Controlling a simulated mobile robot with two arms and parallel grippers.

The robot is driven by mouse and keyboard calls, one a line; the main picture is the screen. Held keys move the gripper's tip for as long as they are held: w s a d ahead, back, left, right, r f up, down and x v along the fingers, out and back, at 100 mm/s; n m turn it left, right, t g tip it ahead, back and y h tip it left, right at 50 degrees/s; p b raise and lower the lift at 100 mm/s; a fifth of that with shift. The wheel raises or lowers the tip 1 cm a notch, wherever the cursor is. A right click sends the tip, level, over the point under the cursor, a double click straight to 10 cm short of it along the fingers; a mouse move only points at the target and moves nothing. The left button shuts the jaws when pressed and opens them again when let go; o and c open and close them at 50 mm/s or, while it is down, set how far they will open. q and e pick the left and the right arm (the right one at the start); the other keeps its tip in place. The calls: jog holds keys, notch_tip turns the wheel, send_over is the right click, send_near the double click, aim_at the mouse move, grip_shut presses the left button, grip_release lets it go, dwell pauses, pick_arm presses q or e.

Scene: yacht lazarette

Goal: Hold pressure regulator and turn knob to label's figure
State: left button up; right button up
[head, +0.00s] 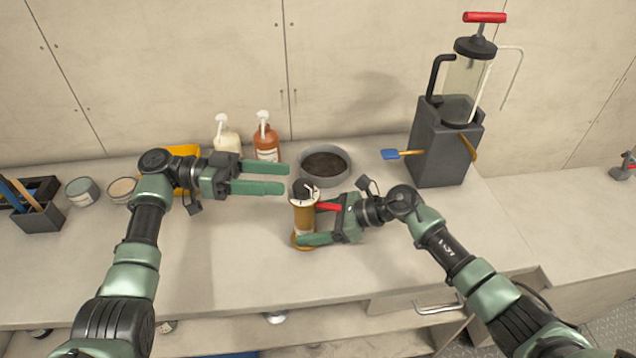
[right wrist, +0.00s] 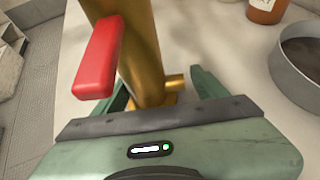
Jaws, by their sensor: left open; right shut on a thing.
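The pressure regulator (head: 303,222) stands upright on the worktop, with a brass body and a red lever on its right side. The brass body (right wrist: 150,60) and the red lever (right wrist: 100,55) fill the middle of the right wrist view. Its black knob (head: 301,188) is on top, with a white mark on it. I cannot read any figure on a label. My right gripper (head: 303,237) is shut on the lower body, with one finger on each side. My left gripper (head: 288,178) is open and empty, its fingertips just left of and above the knob.
A grey round bowl (head: 325,178) with dark contents sits behind the regulator. Two pump bottles, one cream (head: 226,138) and one orange (head: 266,142), stand behind my left gripper. A dark stand with a clear cylinder (head: 447,145) is at back right. The worktop's front middle is clear.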

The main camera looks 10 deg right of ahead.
aim_at(318, 193)
pick_arm(q)
notch_tip(318, 193, down, 3)
jog(key=a+m+t, duration=0.2)
jog(key=a, duration=0.1)
jog(key=shift+h, duration=0.3)
jog(key=d, duration=1.2)
jog(key=shift+n, duration=0.3)
grip_shut()
